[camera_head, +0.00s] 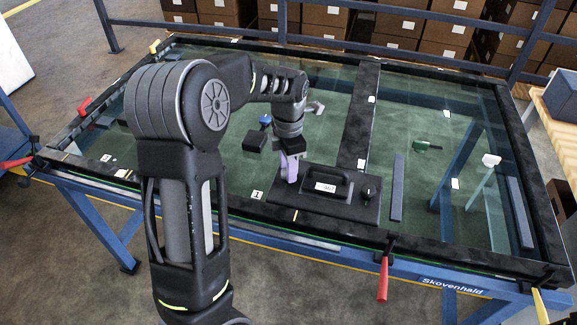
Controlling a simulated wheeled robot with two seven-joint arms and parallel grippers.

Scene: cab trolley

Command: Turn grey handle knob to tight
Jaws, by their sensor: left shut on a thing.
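My left gripper (291,158) points down over the glass, just left of a black plate with a handle. It is shut on a small purple piece (291,170), mostly seen below the jaws. A small light grey handle (316,108) lies further back on the glass, right of my left wrist and apart from the gripper. Whether it is the task's grey knob, and how tight it is, I cannot tell. My right gripper is not in view.
The black plate (285,205) carries a labelled handle (332,184) and a small black knob (367,194). Red clamp handles (383,280) and a yellow one (540,305) stick out along the black frame (440,258). A green handle (424,146) and a white one (491,160) are at right.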

